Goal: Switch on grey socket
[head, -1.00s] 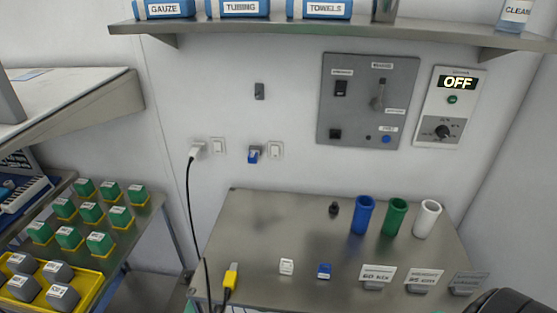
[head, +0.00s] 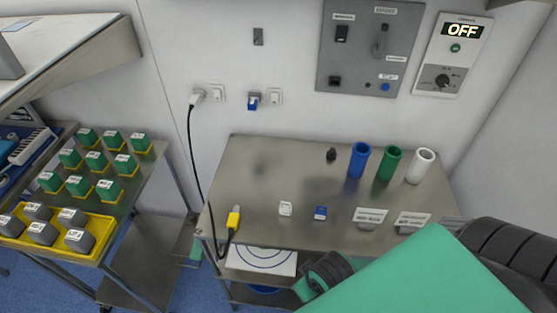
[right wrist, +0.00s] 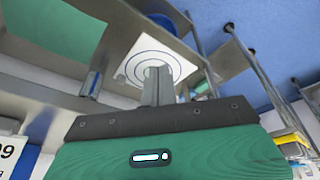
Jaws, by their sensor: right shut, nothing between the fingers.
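On the back wall, a white plug with a black cable sits in a pale socket (head: 197,95), with a white rocker switch (head: 218,93) beside it. A blue plug (head: 254,100) sits in a second socket, with a white switch (head: 275,97) to its right. A small dark grey plate (head: 258,37) is higher on the wall. I cannot tell which is the grey socket. My right gripper's fingers (right wrist: 157,85) are shut and empty in the right wrist view, away from the wall sockets. My green right arm fills the lower right of the head view. My left gripper is out of view.
The steel table (head: 280,170) holds blue, green and white cups, small blocks and a yellow-ended cable. A grey control panel (head: 370,45) and an OFF display box (head: 455,52) hang on the wall. Racks of green and grey blocks stand left. A circle-marked sheet (head: 262,260) lies below.

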